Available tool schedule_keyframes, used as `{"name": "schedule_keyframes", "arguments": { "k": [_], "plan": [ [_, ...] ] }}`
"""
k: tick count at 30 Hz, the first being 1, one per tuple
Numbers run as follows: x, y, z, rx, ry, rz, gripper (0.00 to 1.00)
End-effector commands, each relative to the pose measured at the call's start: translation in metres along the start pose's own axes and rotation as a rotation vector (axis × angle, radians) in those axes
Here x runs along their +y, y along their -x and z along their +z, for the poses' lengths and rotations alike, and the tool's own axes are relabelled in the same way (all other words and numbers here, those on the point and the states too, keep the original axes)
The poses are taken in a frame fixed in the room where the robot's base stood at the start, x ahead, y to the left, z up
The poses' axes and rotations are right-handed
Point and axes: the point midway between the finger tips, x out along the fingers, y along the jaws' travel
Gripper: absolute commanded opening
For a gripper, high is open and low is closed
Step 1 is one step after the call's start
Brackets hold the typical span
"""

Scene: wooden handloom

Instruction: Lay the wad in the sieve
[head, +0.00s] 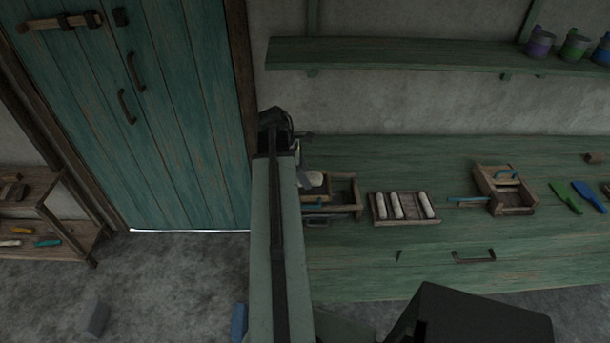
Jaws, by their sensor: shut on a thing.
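My gripper (304,176) is at the end of my arm, over the left end of the green bench. It is shut on a small whitish lump, which looks like the wad (315,179). The arm hides part of the gripper. The wad is at the left side of an open wooden frame box (357,193); I cannot tell whether it touches it. Which thing is the sieve is not clear; a wooden box with a blue handle (505,208) stands further right.
A shallow wooden tray (405,222) holds three pale rolls, between the two boxes. A green tool (566,197) and a blue tool (588,194) lie at the right. A shelf (420,54) with pots runs above the bench (400,262). Bare bench lies behind the tray.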

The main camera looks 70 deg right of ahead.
Motion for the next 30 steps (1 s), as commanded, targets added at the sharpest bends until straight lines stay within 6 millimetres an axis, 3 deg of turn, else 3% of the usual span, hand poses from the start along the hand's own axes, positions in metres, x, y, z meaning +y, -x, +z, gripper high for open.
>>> {"name": "schedule_keyframes", "arguments": {
  "k": [1, 4, 20, 21, 23, 28, 29, 30],
  "plan": [
    [-0.0002, -0.0135, -0.0053, 0.000, 0.000, 0.000, 0.11],
    [-0.0003, -0.0200, -0.0077, 0.000, -0.001, 0.000, 0.11],
    [0.0001, -0.0191, -0.0072, 0.000, -0.002, -0.001, 0.11],
    [0.0000, -0.0192, -0.0071, 0.000, -0.002, -0.001, 0.63],
    [0.0000, -0.0192, -0.0070, 0.000, -0.002, -0.001, 0.79],
    [0.0001, -0.0193, -0.0068, 0.000, -0.003, -0.001, 0.80],
    [0.0001, -0.0193, -0.0068, 0.000, -0.003, -0.001, 0.76],
    [0.0001, -0.0193, -0.0068, 0.000, -0.003, -0.001, 0.85]
  ]
}}
